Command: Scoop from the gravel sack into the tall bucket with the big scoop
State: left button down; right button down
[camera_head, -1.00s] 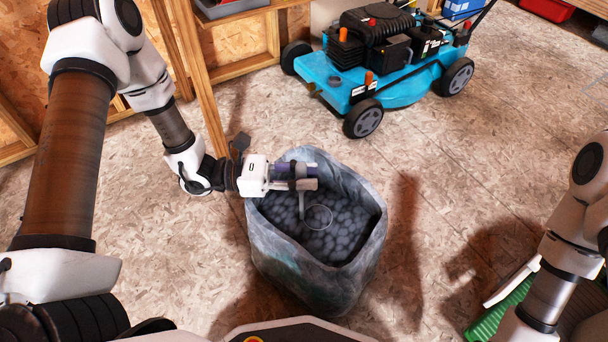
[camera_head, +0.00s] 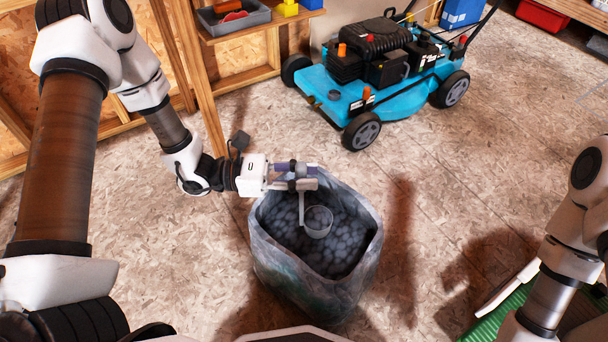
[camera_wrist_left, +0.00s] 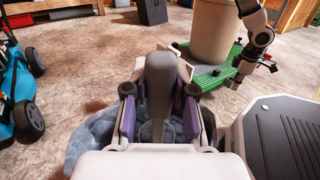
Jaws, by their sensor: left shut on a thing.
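My left gripper (camera_head: 296,178) is shut on the handle of the big scoop, over the back rim of the gravel sack. In the left wrist view the grey handle (camera_wrist_left: 160,85) stands between the fingers. The scoop's clear round bowl (camera_head: 319,222) hangs inside the sack at the gravel; I cannot tell whether it holds any. The grey-blue sack (camera_head: 300,283) stands open on the floor, with dark rounded gravel (camera_head: 345,243) inside. The tall beige bucket (camera_wrist_left: 212,35) shows in the left wrist view, on a green base. My right gripper is small and unclear there.
A green platform (camera_wrist_left: 208,76) lies under the bucket, with my right arm beside it. A blue mower (camera_head: 385,80) stands behind the sack. A wooden shelf with a grey tray (camera_head: 235,18) is at the back left. Floor around the sack is clear.

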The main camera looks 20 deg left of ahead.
aim_at(303, 164)
pick_arm(q)
jog(key=shift+r+p, duration=2.1)
jog(key=shift+r, duration=0.8)
jog(key=shift+a, duration=0.1)
